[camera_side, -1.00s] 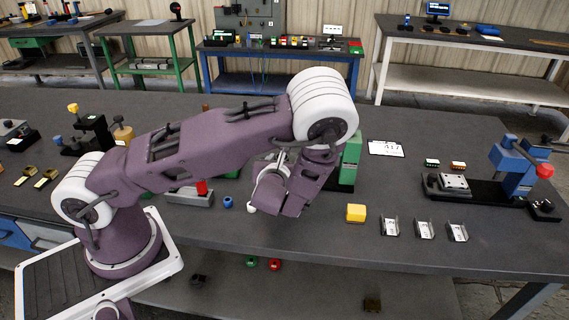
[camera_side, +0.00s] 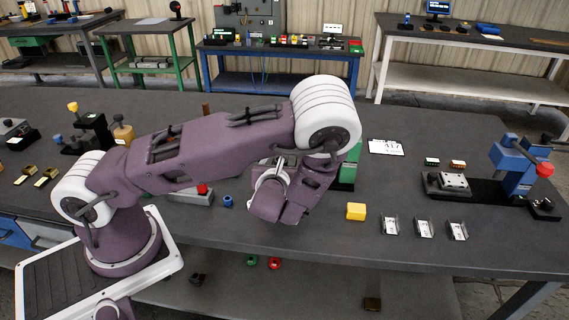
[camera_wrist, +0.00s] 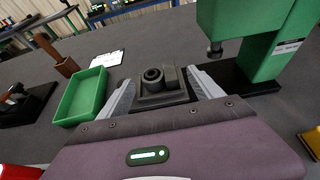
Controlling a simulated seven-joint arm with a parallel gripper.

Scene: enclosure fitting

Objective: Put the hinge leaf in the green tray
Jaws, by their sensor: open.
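The green tray (camera_wrist: 70,119) is left of my gripper in the wrist view. The part of its floor that shows is bare. My gripper (camera_wrist: 161,77) is open, its two grey fingers on either side of a dark block with a round ring on top (camera_wrist: 158,88). I cannot tell whether the fingers touch it. I cannot pick out the hinge leaf with certainty. In the side view my wrist hides the fingers and most of what lies behind them.
A green press (camera_wrist: 240,45) stands close right of my gripper. A brown upright post (camera_wrist: 57,55) and a white sheet (camera_wrist: 104,59) are beyond the tray. A yellow block (camera_side: 356,211) and labelled metal brackets (camera_side: 424,229) sit near the table's front edge.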

